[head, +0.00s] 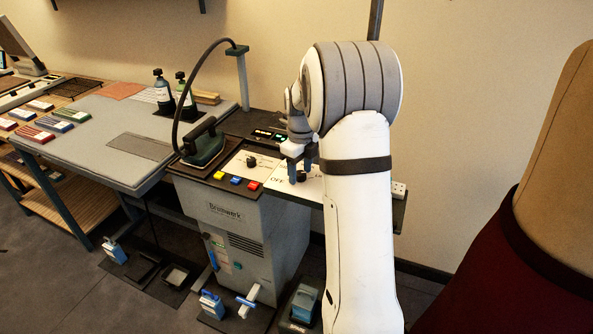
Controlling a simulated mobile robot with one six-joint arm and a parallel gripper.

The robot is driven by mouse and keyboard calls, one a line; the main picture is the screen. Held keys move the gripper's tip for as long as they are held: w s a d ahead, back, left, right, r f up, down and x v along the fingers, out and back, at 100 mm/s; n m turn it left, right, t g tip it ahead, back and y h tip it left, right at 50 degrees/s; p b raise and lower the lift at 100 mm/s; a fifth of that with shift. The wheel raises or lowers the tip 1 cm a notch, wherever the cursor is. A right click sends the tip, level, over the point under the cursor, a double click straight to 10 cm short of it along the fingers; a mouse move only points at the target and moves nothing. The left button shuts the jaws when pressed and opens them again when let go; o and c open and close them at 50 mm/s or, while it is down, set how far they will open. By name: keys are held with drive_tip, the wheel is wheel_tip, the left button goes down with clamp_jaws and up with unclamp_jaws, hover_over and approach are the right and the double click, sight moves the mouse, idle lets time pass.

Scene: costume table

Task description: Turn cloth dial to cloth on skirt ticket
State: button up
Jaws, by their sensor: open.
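Two black dials show on white panels on top of the grey Bronwerk iron station (250,232). The left dial (252,161) stands clear on its panel. The right dial (301,177) sits beside the letters "OFF", with more marks partly hidden by my arm. I cannot tell which one is the cloth dial. My gripper (299,174) is open, its blue-grey fingers pointing down at the right dial. Whether they touch it is too small to tell. No skirt ticket can be made out. A maroon skirt (508,280) hangs on a dress form at the right.
A black iron (205,147) rests left of the dials, its cord looping to a post (242,80). Blue, yellow and red buttons (236,180) line the front edge. A grey pressing table (95,145) with bottles (162,92) stands left. Small displays (268,134) sit behind the panels.

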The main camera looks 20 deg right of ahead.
sight(300, 173)
drive_tip(key=shift+r, duration=3.9)
